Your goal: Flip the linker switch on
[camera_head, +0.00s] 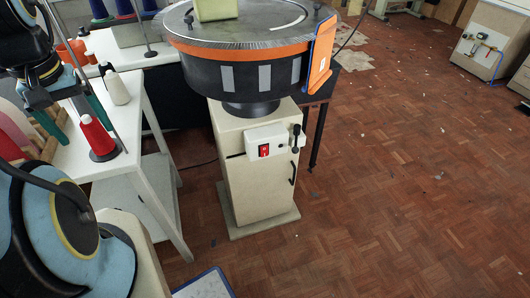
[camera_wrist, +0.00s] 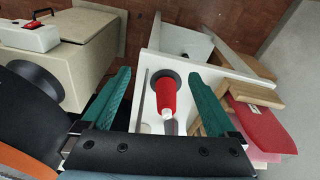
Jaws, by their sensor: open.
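The linker (camera_head: 240,65) is a round dark drum with an orange band on a cream pedestal (camera_head: 250,195). Its switch is a small red rocker (camera_head: 264,150) on a white box (camera_head: 280,143) on the pedestal's front. In the wrist view the white box (camera_wrist: 27,38) is at the upper left, seen at a slant with a red part on top. I cannot tell the rocker's position. My gripper (camera_head: 72,135) has teal fingers, open and empty, over the white table, left of the pedestal and well apart from the switch. Its fingers also show in the wrist view (camera_wrist: 158,74).
A red yarn cone (camera_head: 96,137) stands on the white table (camera_head: 75,165) close to my fingers, with a white cone (camera_head: 117,90) behind. A thin metal rod rises nearby. A black handle (camera_head: 293,173) is below the switch box. Floor right of the pedestal is free.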

